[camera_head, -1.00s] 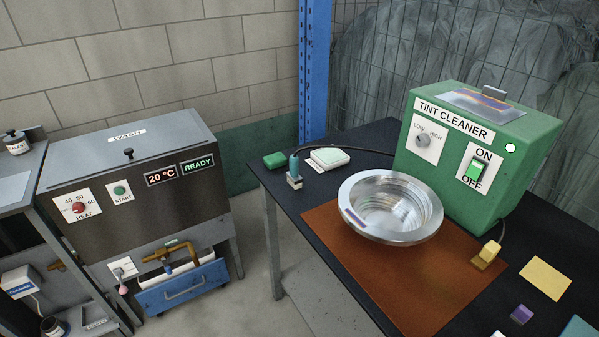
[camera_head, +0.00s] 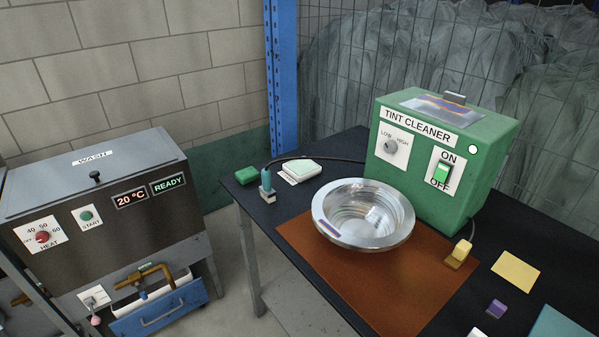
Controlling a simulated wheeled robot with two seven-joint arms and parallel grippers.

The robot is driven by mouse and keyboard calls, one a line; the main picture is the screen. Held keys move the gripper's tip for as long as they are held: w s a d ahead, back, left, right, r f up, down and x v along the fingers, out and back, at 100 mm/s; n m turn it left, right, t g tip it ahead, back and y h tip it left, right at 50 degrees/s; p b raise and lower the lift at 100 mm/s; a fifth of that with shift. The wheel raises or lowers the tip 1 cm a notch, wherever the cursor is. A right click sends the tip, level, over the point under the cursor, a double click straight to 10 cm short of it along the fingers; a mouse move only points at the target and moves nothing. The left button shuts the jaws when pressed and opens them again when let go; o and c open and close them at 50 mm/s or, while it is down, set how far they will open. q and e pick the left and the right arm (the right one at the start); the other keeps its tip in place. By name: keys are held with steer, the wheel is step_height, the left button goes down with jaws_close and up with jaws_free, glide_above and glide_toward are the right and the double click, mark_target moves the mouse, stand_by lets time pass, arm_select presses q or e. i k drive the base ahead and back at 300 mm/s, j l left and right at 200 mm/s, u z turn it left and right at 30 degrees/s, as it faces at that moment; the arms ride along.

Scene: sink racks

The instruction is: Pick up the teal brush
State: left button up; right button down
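The teal brush (camera_head: 267,184) stands upright at the left end of the black table. It has a teal handle above a pale, squarish head with a dark base. A green block (camera_head: 246,175) lies just to its left, and a pale green pad on a white card (camera_head: 300,171) lies to its right. Neither of my grippers shows in the head view.
A shiny metal bowl (camera_head: 362,247) sits on a brown mat (camera_head: 398,299). The green tint cleaner (camera_head: 482,177) stands behind it. A yellow-topped brush (camera_head: 459,254), a yellow sheet (camera_head: 516,271) and a purple block (camera_head: 496,309) lie at right. The grey wash unit (camera_head: 160,219) stands at left, across a floor gap.

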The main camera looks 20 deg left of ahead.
mark_target(268, 193)
steer(key=i+j+z, duration=0.1)
steer(key=j, duration=0.35)
steer(key=i+j+z, duration=0.15)
steer(key=j, duration=0.3)
steer(key=i+j+z, duration=0.1)
steer(key=j, duration=0.4)
steer(key=i+j+z, duration=0.1)
steer(key=j, duration=0.35)
